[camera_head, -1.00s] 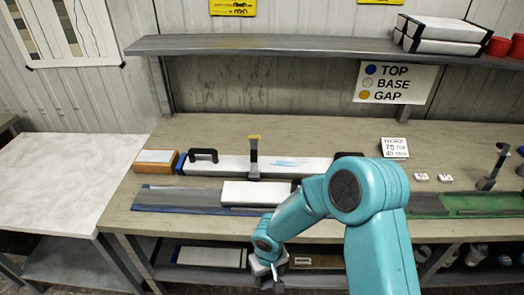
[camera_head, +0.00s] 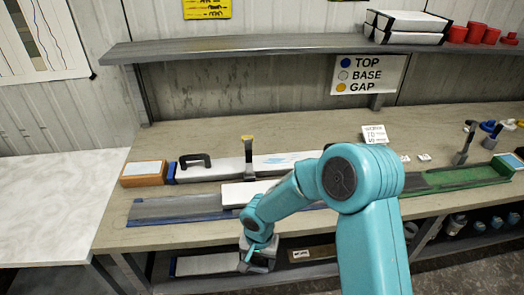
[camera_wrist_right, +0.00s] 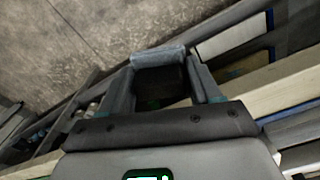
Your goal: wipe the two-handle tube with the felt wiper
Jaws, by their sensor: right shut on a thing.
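The two-handle tube (camera_head: 215,172) is long and white, with a blue left end and a blue smear on its top. It lies along the bench; its left black handle (camera_head: 194,160) shows, and my right arm hides its right part. My right gripper (camera_head: 258,262) is low, in front of the bench's front edge and apart from the tube. In the right wrist view its fingers (camera_wrist_right: 163,85) are shut on a dark block with a grey edge (camera_wrist_right: 158,57), which looks like the felt wiper. My left gripper is not in view.
A white block (camera_head: 236,194) lies on a grey and blue tray (camera_head: 160,211) before the tube. An upright dark stand (camera_head: 248,152) is at the tube. An orange box (camera_head: 143,174) sits at its left end. A green tray (camera_head: 450,180) is on the right. A shelf (camera_head: 230,45) hangs behind.

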